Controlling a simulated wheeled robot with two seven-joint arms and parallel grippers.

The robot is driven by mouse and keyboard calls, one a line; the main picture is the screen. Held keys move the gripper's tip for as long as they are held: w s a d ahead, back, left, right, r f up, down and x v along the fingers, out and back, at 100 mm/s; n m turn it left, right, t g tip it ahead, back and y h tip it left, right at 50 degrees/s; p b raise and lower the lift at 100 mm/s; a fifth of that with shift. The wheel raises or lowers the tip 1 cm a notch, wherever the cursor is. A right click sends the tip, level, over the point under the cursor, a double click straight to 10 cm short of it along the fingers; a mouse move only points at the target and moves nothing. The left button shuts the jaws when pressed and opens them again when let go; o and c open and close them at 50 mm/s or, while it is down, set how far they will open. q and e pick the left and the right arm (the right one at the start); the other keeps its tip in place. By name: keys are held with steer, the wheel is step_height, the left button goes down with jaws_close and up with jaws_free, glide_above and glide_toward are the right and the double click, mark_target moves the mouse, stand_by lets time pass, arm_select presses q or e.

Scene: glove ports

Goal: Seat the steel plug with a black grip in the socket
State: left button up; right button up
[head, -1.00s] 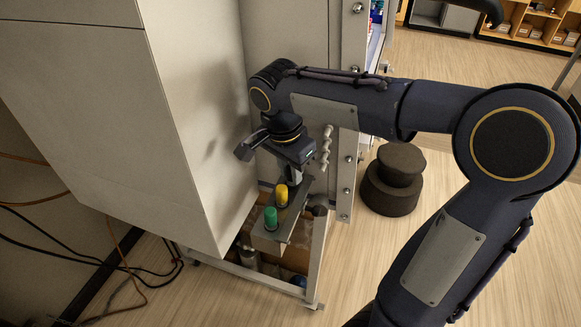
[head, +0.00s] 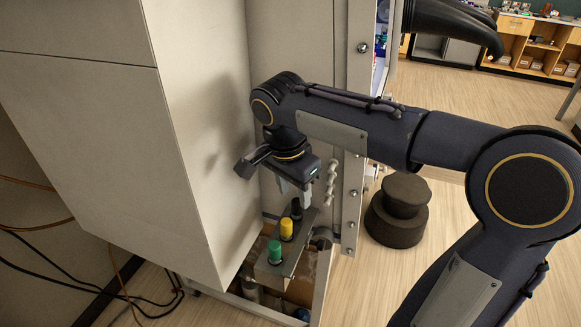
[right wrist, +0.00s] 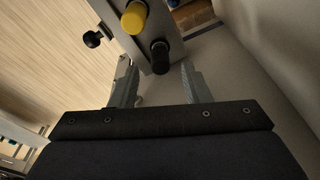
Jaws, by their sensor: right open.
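The plug with the black grip (head: 296,209) stands upright at the far end of a row on a small grey metal bracket (head: 270,270); it also shows in the right wrist view (right wrist: 160,56). Its steel part and socket are hidden, so I cannot tell how deep it sits. My right gripper (head: 294,189) is open above the black grip. In the right wrist view its fingertips (right wrist: 156,70) are apart, one to each side of the grip, with gaps between. My left gripper is not in view.
A yellow-capped plug (head: 286,229) and a green-capped plug (head: 275,251) stand on the same bracket. A dark knob (right wrist: 92,40) projects beside it. A large pale cabinet (head: 190,130) stands close left of my gripper. A dark stepped stool (head: 398,212) is on the floor to the right.

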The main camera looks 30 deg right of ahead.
step_height(320, 180, up, 8)
steer(key=a, duration=0.1)
steer(key=s+a+f+n+t+y, duration=0.2)
steer(key=s+f+n+t+y, duration=0.3)
steer(key=s+f+n, duration=0.7)
steer(key=s+f, duration=0.3)
steer(key=s, duration=0.1)
steer(key=shift+s+a+n+y, duration=0.3)
steer(key=shift+s+n, duration=0.1)
steer(key=shift+d+r, duration=0.1)
